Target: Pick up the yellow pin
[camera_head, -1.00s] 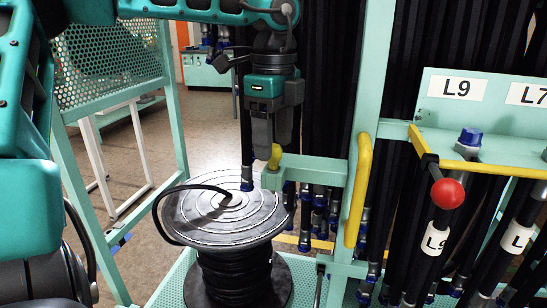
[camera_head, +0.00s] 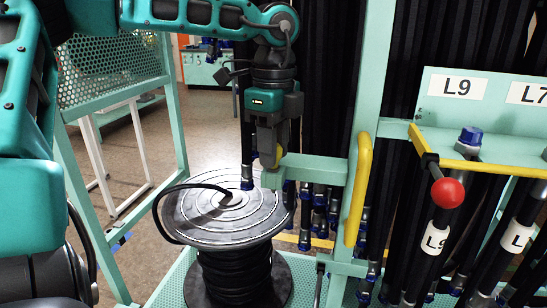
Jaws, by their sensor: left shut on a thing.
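The yellow pin (camera_head: 279,157) stands at the left end of a green bracket arm (camera_head: 315,169), beside the hose reel. Only a small part of it shows; the fingers hide the rest. My left gripper (camera_head: 271,156) comes down from above and is shut on the pin, still at the bracket. Whether the pin is clear of its seat cannot be seen. My right gripper is not in view.
A black hose reel (camera_head: 220,212) stands just below and left of the gripper. A green post with a yellow handle (camera_head: 357,190) is to the right. A red ball knob (camera_head: 447,193) and hoses lie further right. Open floor shows at left.

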